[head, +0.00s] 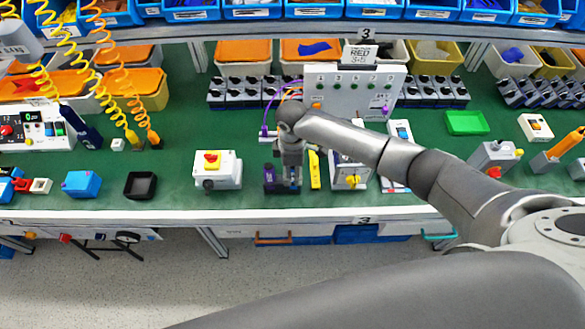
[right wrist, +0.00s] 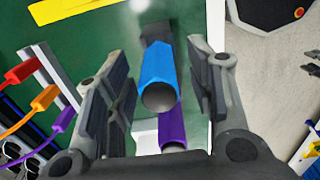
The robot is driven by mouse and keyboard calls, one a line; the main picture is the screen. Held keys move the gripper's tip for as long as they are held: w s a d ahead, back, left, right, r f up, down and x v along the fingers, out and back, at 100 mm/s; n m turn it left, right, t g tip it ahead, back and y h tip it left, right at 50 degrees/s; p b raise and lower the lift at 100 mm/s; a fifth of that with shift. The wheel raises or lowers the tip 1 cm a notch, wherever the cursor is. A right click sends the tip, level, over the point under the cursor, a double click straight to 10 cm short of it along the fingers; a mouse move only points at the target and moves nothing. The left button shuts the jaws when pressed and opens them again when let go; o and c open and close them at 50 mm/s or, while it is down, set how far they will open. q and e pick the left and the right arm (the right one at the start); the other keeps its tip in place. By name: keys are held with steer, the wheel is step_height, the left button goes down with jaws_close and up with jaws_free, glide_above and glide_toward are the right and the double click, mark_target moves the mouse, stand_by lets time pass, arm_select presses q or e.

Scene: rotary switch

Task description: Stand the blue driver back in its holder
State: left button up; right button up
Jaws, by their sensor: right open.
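In the right wrist view, a cylindrical blue handle, which looks like the blue driver (right wrist: 154,70), lies between the fingers of my right gripper (right wrist: 160,88), with a dark part at its far end. The fingers are open, with a gap on both sides of the handle. In the head view my right gripper (head: 290,178) points down near the bench's front edge and hides the blue handle. A purple-handled item (right wrist: 172,122) is close beside the blue one; it also shows left of the gripper in the head view (head: 269,178). I cannot tell which part is the holder. My left gripper is not in view.
A white box with a red-and-yellow rotary switch (head: 211,168) is to the left. A grey panel (head: 350,90) stands behind. Green bench top is free around the black tray (head: 140,185).

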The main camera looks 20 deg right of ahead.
steer(key=shift+r, duration=0.1)
step_height(320, 180, up, 12)
steer(key=shift+f, duration=0.1)
stand_by(0.4)
